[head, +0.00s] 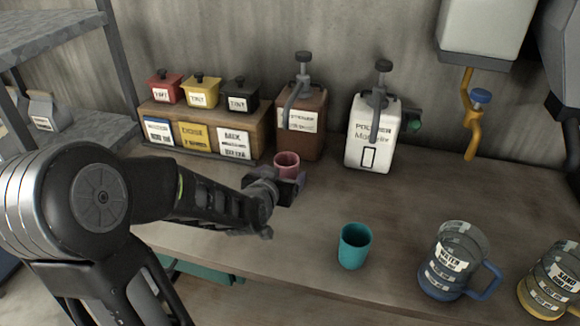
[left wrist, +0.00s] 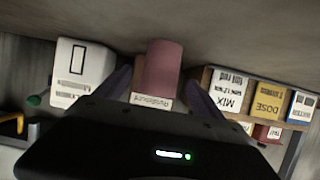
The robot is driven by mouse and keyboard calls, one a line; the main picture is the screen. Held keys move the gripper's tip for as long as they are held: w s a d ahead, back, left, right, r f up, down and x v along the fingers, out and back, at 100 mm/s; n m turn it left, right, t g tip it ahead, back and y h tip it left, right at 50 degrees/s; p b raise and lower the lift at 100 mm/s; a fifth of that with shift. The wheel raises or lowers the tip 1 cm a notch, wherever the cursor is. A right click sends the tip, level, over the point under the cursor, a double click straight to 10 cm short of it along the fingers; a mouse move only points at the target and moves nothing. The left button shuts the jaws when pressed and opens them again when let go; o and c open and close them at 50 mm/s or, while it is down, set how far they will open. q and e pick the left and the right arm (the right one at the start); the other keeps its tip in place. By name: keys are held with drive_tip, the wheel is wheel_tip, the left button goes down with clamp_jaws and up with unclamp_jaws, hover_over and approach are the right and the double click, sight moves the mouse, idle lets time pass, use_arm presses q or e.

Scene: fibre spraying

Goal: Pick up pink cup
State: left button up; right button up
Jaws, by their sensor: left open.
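The pink cup (head: 286,164) stands on the counter in front of the brown dispenser. In the head view its lower part is hidden by my left gripper (head: 287,186). In the left wrist view, which is upside down, the pink cup (left wrist: 164,66) is between the two dark fingers of my left gripper (left wrist: 162,92). The fingers are spread, one on each side of the cup, with a small gap showing at the left. My left gripper is open. My right gripper is in neither view.
The brown dispenser (head: 304,118) and a white dispenser (head: 371,138) stand behind the cup. A wooden box rack (head: 262,136) with labelled bins is at left. A teal cup (head: 354,246) and a blue-handled jug (head: 452,264) stand nearer the front edge. The counter between is clear.

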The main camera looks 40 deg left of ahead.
sight(284, 173)
use_arm(q)
drive_tip(key=shift+s, duration=0.1)
drive_tip(key=shift+x, duration=1.35)
drive_tip(key=shift+r, duration=0.1)
drive_tip(key=shift+w+p, duration=0.3)
drive_tip(key=shift+w, duration=0.05)
drive_tip(key=shift+p+x, duration=0.45)
drive_tip(key=shift+x, duration=1.85)
drive_tip(key=shift+s, duration=0.1)
